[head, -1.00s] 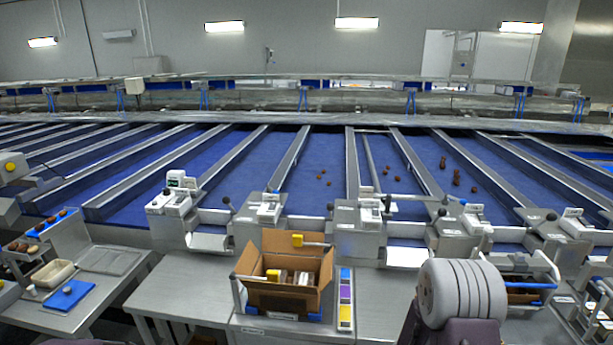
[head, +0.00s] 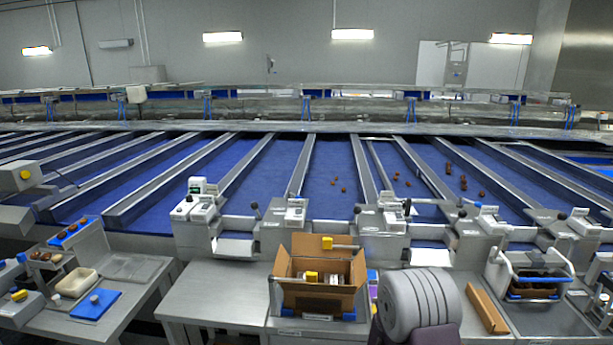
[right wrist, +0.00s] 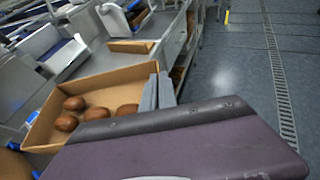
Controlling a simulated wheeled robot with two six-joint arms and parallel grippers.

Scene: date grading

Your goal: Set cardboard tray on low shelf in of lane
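An open cardboard tray (right wrist: 92,92) with several brown dates fills the left of the right wrist view. My right gripper (right wrist: 157,94) shows there as two grey fingers at the tray's right wall, seemingly closed on it. My purple-grey wrist covers the tray's near side. In the head view my right arm hides this gripper and tray. Low shelving (right wrist: 181,66) shows beneath the bench in the right wrist view. My left gripper is not in view.
A cardboard piece (head: 486,308) lies right of my arm, near a white-framed rack (head: 530,290) holding dates. Blue lanes (head: 330,175) run behind. Open floor (right wrist: 245,65) lies right in the right wrist view.

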